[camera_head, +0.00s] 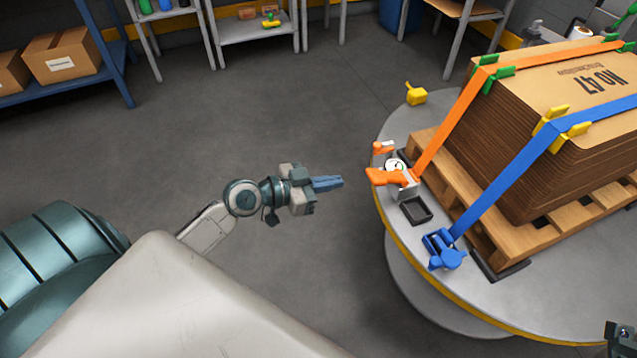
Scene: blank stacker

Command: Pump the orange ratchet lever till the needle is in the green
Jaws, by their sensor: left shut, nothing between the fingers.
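The orange ratchet lever (384,176) points left from its ratchet at the near left edge of the round platform. A small round gauge (394,166) with a white face sits just behind the lever; its needle is too small to read. The orange strap (450,118) runs from the ratchet up over the stack of cardboard blanks (530,120). My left gripper (340,182) is shut and empty, a short way left of the lever and apart from it. A small dark part at the bottom right corner may be my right gripper (622,338); its fingers cannot be made out.
The round platform (420,268) holds a wooden pallet (545,232) under the stack. Open floor lies around my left arm.

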